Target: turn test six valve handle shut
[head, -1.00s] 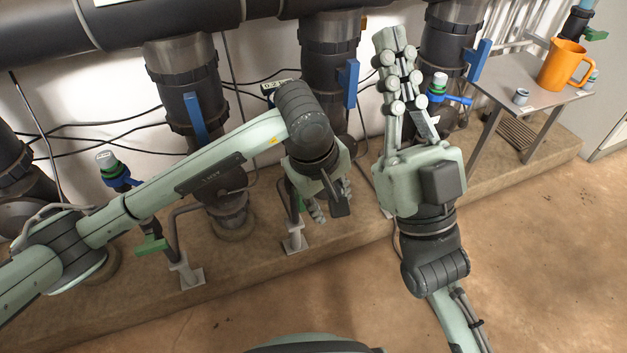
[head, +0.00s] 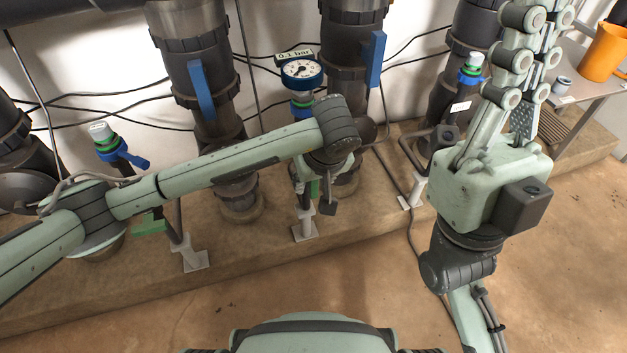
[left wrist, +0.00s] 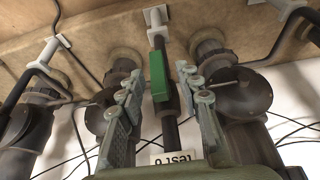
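In the left wrist view a green valve handle (left wrist: 159,77) sits on a dark upright pipe, lying along it. My left gripper (left wrist: 159,72) is open, one finger on each side of the handle, with a gap on both sides. In the head view my left gripper (head: 317,190) is at the pipe under the round blue gauge (head: 302,70), and my wrist hides most of the valve. My right gripper (head: 537,45) is raised at the right, open and empty.
Another green handle (head: 150,226) is on the pipe to the left. Large dark pipes with blue levers (head: 201,90) stand behind. A metal table (head: 592,84) with an orange mug (head: 603,52) is at the right. The floor in front is clear.

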